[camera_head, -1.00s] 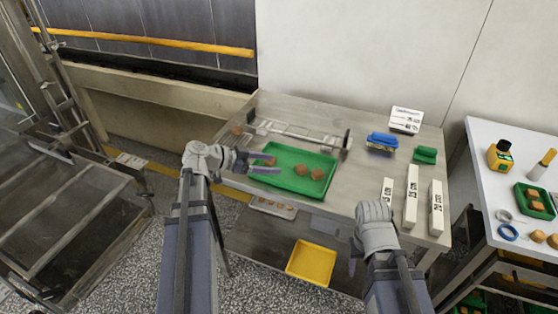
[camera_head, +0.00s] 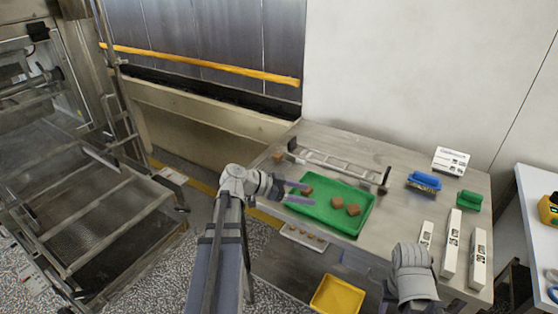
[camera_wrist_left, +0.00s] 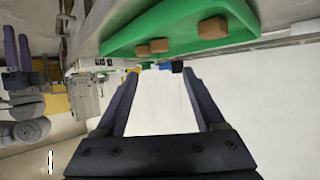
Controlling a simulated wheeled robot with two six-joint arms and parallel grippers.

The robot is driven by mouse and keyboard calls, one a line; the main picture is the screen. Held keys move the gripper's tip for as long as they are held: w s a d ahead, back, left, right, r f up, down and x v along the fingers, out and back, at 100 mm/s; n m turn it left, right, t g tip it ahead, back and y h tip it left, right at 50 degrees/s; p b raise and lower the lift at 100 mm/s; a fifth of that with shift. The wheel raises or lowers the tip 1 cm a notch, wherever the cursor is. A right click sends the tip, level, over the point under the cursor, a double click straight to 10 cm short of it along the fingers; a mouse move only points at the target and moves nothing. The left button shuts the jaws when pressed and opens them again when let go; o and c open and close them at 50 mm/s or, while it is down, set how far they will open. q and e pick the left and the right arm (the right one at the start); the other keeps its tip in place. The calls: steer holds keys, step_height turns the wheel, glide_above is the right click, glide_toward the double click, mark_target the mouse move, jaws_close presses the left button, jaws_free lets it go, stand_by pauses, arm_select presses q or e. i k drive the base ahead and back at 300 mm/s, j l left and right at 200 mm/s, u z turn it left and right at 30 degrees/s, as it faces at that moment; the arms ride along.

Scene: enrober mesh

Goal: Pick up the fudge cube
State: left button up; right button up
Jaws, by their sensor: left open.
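Three brown cubes lie in the green tray (camera_head: 325,217) in the head view: a left cube (camera_head: 307,190), a middle cube (camera_head: 337,202) and a right cube (camera_head: 353,209). I cannot tell which is the fudge cube. My left gripper (camera_head: 298,192) is open and empty at the tray's left end, its fingers pointing right towards the left cube. Whether it touches the cube is unclear. The left wrist view shows the tray (camera_wrist_left: 170,20) and cubes beyond the fingers. My right gripper (camera_wrist_left: 17,55) is at the left of that view, its fingers apart and empty.
Another brown cube (camera_head: 277,155) sits at the table's back left, beside a metal rack (camera_head: 335,163). Blue (camera_head: 424,181) and green (camera_head: 469,200) blocks and white boxes (camera_head: 452,245) stand at the right. A yellow bin (camera_head: 337,296) is below.

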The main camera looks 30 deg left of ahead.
mark_target(277, 156)
steer(key=k+j+z, duration=0.1)
steer(key=j, duration=0.2)
steer(key=k+j, duration=0.15)
steer(key=j, duration=0.15)
steer(key=j+z, duration=0.2)
steer(key=j, duration=0.15)
steer(key=i+j+z, duration=0.2)
steer(key=j, duration=0.15)
steer(key=k, duration=0.1)
